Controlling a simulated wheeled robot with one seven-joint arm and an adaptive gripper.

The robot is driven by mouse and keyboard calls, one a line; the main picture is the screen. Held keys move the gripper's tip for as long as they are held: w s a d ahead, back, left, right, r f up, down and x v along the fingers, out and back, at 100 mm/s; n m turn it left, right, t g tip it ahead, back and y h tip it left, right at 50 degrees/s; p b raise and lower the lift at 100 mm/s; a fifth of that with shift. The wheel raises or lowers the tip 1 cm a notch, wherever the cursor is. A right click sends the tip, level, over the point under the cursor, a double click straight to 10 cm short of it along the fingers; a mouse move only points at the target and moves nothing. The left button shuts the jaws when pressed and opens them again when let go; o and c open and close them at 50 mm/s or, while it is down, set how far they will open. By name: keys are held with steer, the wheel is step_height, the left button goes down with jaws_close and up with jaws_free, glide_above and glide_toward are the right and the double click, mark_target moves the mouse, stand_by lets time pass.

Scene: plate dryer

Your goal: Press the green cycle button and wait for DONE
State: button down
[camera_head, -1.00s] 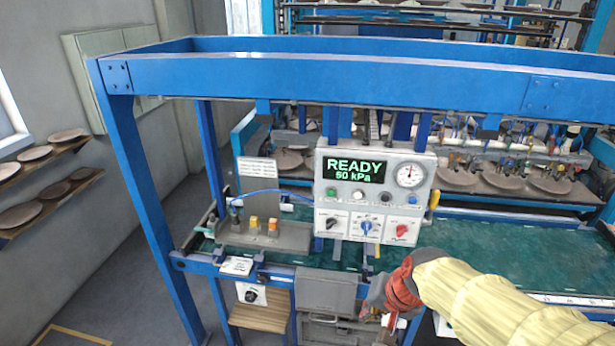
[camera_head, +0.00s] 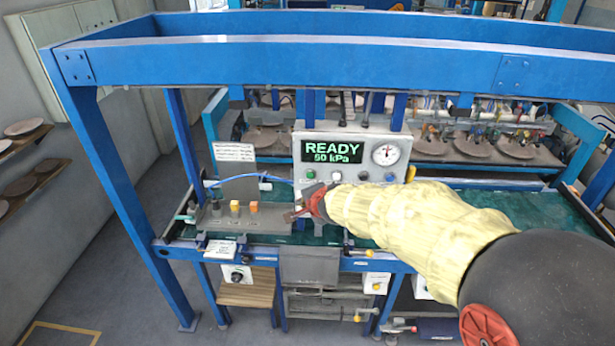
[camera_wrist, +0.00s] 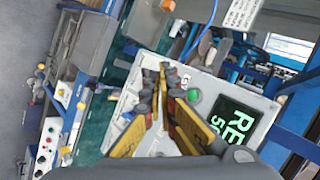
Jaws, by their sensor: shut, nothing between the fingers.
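The white control panel (camera_head: 366,139) hangs under the blue frame. Its screen (camera_head: 333,152) reads READY and 50 kPa in green letters. The green button (camera_head: 310,174) sits below the screen at the left; it also shows in the wrist view (camera_wrist: 194,97). My gripper (camera_head: 290,216) is shut and empty, in front of the panel's lower left, below the green button. In the wrist view my gripper (camera_wrist: 165,68) has its closed fingertips beside the green button, apart from it in the picture.
A grey block with orange and yellow pieces (camera_head: 236,208) stands left of the panel. A blue hose (camera_head: 235,180) runs to the panel's left side. Blue frame posts (camera_head: 112,190) and the top beam (camera_head: 300,65) surround the work area. Plates (camera_head: 265,140) stand behind.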

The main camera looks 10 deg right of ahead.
glide_toward(308, 181)
steer(key=shift+w+a+f, duration=0.45)
steer(key=shift+a+f, duration=0.15)
steer(key=shift+f, duration=0.15)
steer(key=shift+w+a+f, duration=0.45)
steer(key=shift+a+f, duration=0.1)
steer(key=shift+f, duration=0.15)
steer(key=shift+w, duration=0.1)
stand_by(0.7)
steer(key=shift+w+d, duration=0.1)
steer(key=shift+w, duration=0.2)
steer(key=shift+w+d, duration=0.15)
steer(key=shift+w, duration=0.25)
stand_by(0.8)
steer(key=shift+s, duration=0.15)
steer(key=shift+s+a, duration=0.25)
steer(key=shift+s, duration=0.45)
